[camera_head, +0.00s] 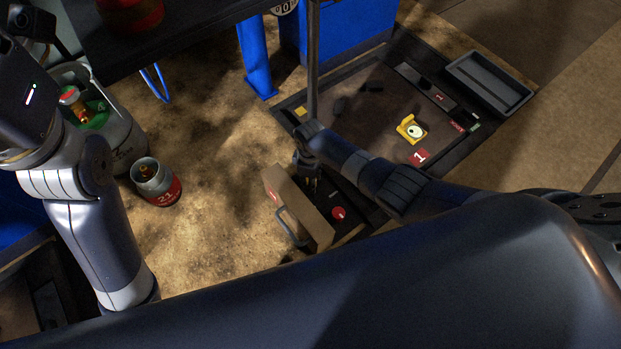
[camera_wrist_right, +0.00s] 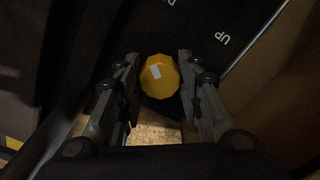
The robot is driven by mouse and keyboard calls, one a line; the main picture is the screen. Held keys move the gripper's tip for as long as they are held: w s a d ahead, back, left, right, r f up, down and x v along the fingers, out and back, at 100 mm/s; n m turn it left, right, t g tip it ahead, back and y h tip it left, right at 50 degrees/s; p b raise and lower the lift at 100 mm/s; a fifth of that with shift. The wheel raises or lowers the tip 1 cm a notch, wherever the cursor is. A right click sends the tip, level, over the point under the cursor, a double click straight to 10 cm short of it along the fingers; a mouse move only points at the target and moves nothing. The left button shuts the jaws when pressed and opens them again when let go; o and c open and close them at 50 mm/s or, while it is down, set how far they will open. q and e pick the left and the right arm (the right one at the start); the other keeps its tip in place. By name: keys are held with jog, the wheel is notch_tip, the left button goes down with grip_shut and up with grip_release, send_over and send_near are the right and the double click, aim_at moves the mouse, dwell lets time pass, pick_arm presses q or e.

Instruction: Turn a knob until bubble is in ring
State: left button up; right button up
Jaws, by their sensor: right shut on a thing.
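A yellow faceted knob (camera_wrist_right: 160,76) with a small pale mark sits between the two fingers of my right gripper (camera_wrist_right: 158,82) in the right wrist view. The fingers are shut on it from both sides. In the head view my right gripper (camera_head: 310,180) points down beside a tan box-like panel, and the knob is hidden there. A yellow bubble level (camera_head: 411,128) with a round pale face lies on the scale platform (camera_head: 375,130). Its bubble and ring are too small to read. My left arm shows at the left, but its gripper is not visible.
The tan panel (camera_head: 298,208) has a grey handle, with a red round part (camera_head: 338,212) beside it. A grey tray (camera_head: 489,82) lies at the platform's far right. A canister marked 21 (camera_head: 156,182) and a gas bottle (camera_head: 115,135) stand at left. Blue legs (camera_head: 256,60) stand behind.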

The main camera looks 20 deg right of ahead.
jog(key=o, duration=1.1)
jog(key=shift+c, duration=0.2)
notch_tip(320, 180, up, 12)
dwell(0.3)
